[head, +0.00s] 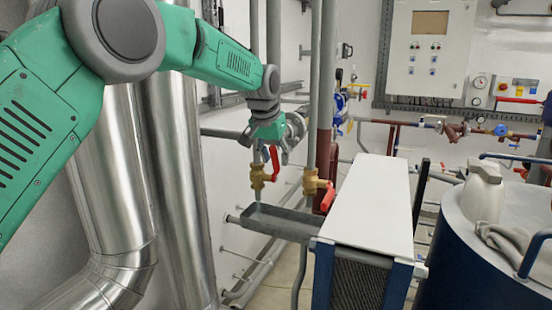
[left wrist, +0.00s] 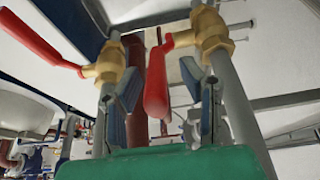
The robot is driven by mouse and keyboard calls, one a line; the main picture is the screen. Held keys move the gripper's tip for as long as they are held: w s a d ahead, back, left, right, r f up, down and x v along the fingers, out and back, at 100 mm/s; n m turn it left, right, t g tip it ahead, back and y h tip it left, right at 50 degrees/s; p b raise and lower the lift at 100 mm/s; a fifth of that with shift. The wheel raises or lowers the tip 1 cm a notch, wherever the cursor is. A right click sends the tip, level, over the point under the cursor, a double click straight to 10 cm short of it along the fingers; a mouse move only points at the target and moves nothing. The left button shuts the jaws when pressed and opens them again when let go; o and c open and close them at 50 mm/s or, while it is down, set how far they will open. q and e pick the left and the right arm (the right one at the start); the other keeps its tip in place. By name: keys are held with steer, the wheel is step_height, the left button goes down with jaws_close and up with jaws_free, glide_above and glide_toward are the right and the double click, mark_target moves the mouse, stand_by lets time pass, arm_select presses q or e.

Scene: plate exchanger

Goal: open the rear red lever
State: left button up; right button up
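Two brass valves with red levers sit on vertical grey pipes in the head view. The rear valve (head: 258,177) is on the thinner, left pipe, and its red lever (head: 274,160) hangs down steeply beside the pipe. My left gripper (head: 271,146) is at this lever, fingers pointing down. In the left wrist view the rear red lever (left wrist: 156,88) lies between the two open fingers (left wrist: 161,76), with gaps visible on both sides. The front valve (head: 314,183) has its own red lever (head: 328,198); this lever (left wrist: 40,42) also shows at upper left of the wrist view. My right gripper is out of view.
A grey drip tray (head: 276,222) lies under the valves. A white-topped plate exchanger (head: 372,205) stands to the right, then a blue tank (head: 470,265). Shiny metal ducts (head: 120,190) stand at left. The front pipe (head: 320,90) stands close beside my gripper.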

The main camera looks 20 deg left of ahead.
arm_select(q)
steer(key=v, duration=1.1)
steer(key=shift+r, duration=0.3)
steer(key=shift+w, duration=0.1)
